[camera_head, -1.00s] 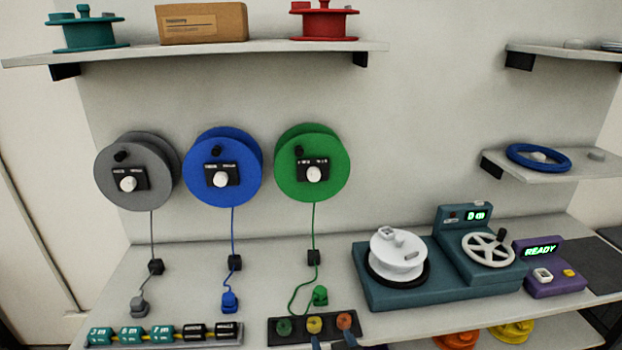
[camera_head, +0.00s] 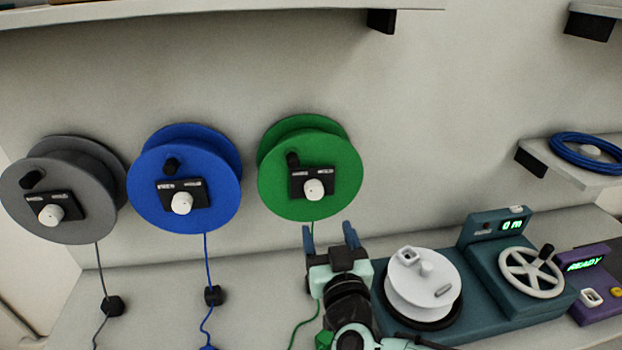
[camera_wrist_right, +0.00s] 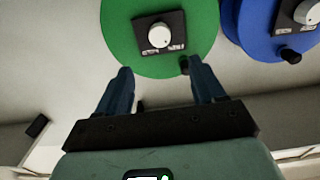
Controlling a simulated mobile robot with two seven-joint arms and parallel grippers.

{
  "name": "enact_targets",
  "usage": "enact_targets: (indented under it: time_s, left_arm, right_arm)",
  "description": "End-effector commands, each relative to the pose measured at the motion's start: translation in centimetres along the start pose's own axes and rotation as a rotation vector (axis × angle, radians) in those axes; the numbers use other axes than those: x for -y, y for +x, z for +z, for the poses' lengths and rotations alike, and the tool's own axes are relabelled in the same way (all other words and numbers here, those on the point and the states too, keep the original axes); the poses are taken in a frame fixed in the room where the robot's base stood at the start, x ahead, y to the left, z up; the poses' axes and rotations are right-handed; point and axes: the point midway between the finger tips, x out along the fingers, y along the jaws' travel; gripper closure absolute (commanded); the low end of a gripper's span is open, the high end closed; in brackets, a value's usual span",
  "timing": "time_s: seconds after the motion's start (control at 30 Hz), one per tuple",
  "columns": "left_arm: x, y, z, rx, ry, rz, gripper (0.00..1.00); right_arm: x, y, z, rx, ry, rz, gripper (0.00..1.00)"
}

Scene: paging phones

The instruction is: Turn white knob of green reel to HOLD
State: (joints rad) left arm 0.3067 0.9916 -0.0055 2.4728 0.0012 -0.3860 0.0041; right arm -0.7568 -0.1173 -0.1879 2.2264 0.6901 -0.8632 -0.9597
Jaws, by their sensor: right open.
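The green reel (camera_head: 290,195) is on the wall in the head view, right of the blue and grey reels. Its white knob (camera_head: 314,189) sits on a black label plate (camera_head: 298,177) whose lettering is too small to read. My right gripper (camera_head: 329,236) is just below the green reel, pointing up, with its blue fingers open and empty. In the right wrist view the green reel (camera_wrist_right: 119,40) and white knob (camera_wrist_right: 160,35) lie ahead of the spread fingers (camera_wrist_right: 163,82), not touching them. My left gripper is not in view.
The blue reel (camera_head: 144,190) and grey reel (camera_head: 20,200) hang to the left. A teal winder (camera_head: 492,285) with a white spool (camera_head: 416,275) stands on the counter to the right. A shelf (camera_head: 220,10) runs above. The wall between reels and shelf is clear.

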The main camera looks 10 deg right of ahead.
Motion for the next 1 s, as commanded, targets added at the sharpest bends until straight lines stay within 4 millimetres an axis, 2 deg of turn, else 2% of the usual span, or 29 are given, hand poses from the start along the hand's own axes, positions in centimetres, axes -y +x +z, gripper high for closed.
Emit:
enact_targets:
  time_s: [0.17,0.5,0.7,0.83,1.0]
  left_arm:
    - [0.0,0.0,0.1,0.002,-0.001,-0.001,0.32]
    - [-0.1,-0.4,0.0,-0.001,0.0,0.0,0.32]
    - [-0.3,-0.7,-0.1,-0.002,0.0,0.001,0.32]
    - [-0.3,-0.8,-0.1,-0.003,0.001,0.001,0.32]
    - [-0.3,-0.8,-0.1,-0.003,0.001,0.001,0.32]
  right_arm:
    - [0.0,1.7,0.1,0.002,0.0,0.001,0.32]
    - [0.1,8.8,0.1,0.001,-0.005,0.001,0.32]
    - [0.0,11.9,0.1,0.001,-0.003,0.001,0.32]
    - [0.0,12.9,0.1,0.001,-0.001,0.001,0.32]
    - [0.0,13.3,0.1,0.001,-0.001,0.0,0.32]
